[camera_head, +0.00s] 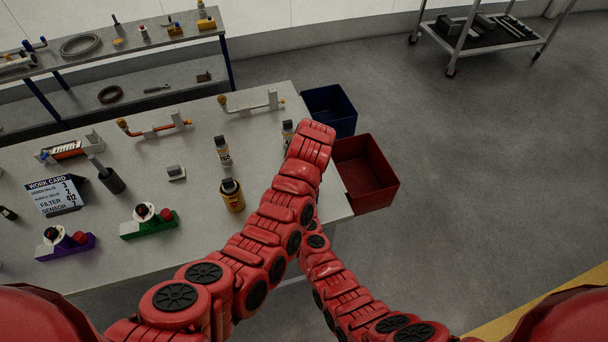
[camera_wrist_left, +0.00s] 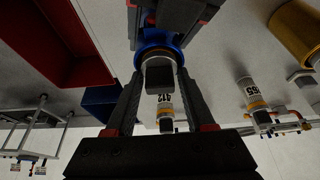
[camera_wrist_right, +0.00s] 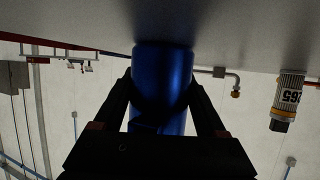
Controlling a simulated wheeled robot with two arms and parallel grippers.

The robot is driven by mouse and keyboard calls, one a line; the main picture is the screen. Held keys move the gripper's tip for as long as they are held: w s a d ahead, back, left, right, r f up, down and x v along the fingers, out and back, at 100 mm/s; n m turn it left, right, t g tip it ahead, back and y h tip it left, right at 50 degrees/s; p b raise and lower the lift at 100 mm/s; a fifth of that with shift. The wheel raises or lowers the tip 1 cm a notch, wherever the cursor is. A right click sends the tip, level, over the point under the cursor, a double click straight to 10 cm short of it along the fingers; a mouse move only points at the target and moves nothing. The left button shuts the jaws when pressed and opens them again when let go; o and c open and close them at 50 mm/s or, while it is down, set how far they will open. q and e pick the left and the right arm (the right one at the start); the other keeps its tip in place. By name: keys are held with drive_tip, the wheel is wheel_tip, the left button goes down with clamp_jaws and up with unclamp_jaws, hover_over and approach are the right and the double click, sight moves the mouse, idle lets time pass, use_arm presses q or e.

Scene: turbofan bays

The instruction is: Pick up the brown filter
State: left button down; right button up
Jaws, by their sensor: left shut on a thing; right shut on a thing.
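An amber, brown-yellow filter (camera_head: 232,196) with a dark top stands upright on the bench, left of my arms. Part of it also shows in the left wrist view (camera_wrist_left: 296,36), apart from both grippers. My left gripper (camera_wrist_left: 160,72) is shut on a blue cylinder (camera_wrist_left: 151,50) with a pale ring and dark end. My right gripper (camera_wrist_right: 161,92) is also shut on a blue cylinder, which looks like the same one. In the head view my arms cross and hide both gripper tips and the blue cylinder.
A work card (camera_head: 54,196) and green (camera_head: 148,228) and purple fixtures (camera_head: 66,248) lie left.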

use_arm(q)
wheel_tip(320, 180, up, 18)
idle(0.6)
use_arm(e)
drive_tip(key=o, duration=1.6)
drive_tip(key=shift+c, duration=0.2)
drive_tip(key=shift+s, duration=0.1)
drive_tip(key=shift+s+a+r, duration=0.1)
drive_tip(key=shift+s+r, duration=0.05)
drive_tip(key=shift+s, duration=0.5)
drive_tip(key=v, duration=1)
drive_tip(key=shift+s+r, duration=0.15)
drive_tip(key=shift+r, duration=0.15)
